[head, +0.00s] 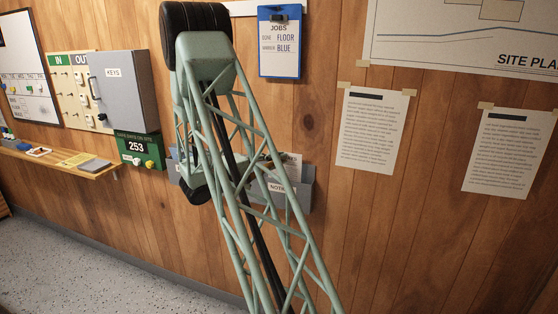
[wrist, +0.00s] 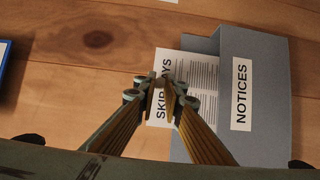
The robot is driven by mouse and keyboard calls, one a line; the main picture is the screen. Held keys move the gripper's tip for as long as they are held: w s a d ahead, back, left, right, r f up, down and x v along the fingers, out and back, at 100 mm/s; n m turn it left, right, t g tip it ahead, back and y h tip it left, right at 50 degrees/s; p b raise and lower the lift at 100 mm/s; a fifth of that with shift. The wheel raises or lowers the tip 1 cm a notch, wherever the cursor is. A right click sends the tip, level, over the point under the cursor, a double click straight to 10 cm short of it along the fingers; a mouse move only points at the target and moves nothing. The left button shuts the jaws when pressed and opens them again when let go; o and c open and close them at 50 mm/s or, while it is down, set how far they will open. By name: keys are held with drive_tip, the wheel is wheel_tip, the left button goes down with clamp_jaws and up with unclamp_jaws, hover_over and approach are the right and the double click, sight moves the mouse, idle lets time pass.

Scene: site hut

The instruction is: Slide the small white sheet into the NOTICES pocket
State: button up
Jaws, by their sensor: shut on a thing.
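The small white sheet, headed with partly covered text that seems to read SKIP DAYS, shows in the wrist view (wrist: 197,75) and above the pocket in the head view (head: 293,170). My gripper (wrist: 165,88) is shut on its heading end. The grey NOTICES pocket (wrist: 265,95) is on the wall; it also shows in the head view (head: 301,195), partly behind my arm. The sheet's far end passes behind the pocket's front wall, so that end is hidden. I cannot tell how deep it reaches.
Another grey pocket (head: 174,172) shows partly behind my arm. A blue JOBS clipboard (head: 280,65) hangs above. A grey key cabinet (head: 125,90) and a green 253 sign (head: 137,148) are to the left. Taped pages (head: 372,130) are to the right, with bare wall between.

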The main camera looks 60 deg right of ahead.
drive_tip(key=shift+f+b, duration=1.25)
drive_tip(key=shift+b, duration=0.05)
drive_tip(key=o, duration=0.8)
drive_tip(key=shift+a, duration=0.1)
drive_tip(key=v, duration=1.1)
drive_tip(key=shift+a, duration=0.35)
drive_tip(key=shift+w, duration=0.15)
drive_tip(key=shift+r, duration=0.15)
